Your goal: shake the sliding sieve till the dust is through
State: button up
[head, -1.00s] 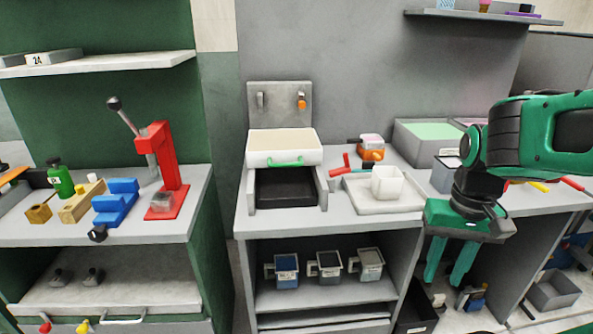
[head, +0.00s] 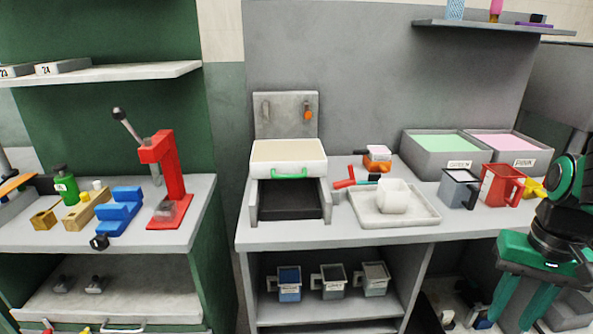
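The sliding sieve (head: 289,160) is a white box with a beige top surface and a green handle (head: 289,173) on its front. It sits at the back of a grey stand (head: 253,203) on the middle bench. A dark open bay shows below and in front of it. I cannot tell how much dust lies in the sieve. My gripper (head: 520,312) is at the lower right, in front of the bench and well away from the sieve. Its green fingers point down and stand apart, with nothing seen between them; their tips are near the frame's bottom edge.
Grey (head: 459,189) and red (head: 500,186) jugs stand farther right, before two bins. A red press (head: 168,175) stands on the left bench. Space before the sieve is clear.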

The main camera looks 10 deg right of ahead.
aim_at(292, 158)
jog(key=z, duration=0.05)
jog(key=i, duration=1)
jog(key=u, duration=0.05)
